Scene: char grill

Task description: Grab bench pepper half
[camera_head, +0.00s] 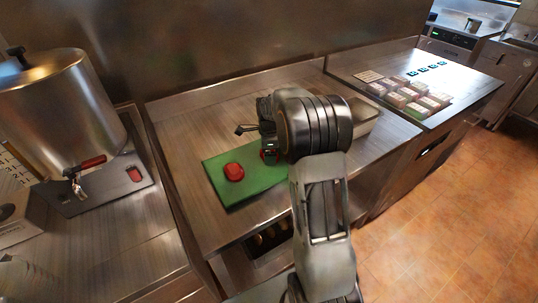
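A red pepper half (234,172) lies on the left part of a green cutting board (219,191) on the steel bench. My gripper (244,129) shows only in part beyond the arm's wrist, over the far edge of the board. The view does not show clearly whether its fingers are open or shut, or whether they touch anything.
A metal pan (362,118) sits right of my arm, partly hidden. A steel urn (62,112) with a red-handled tap stands at the left. Several small boxes (408,93) cover the right counter. Bare bench (185,139) lies left of the board.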

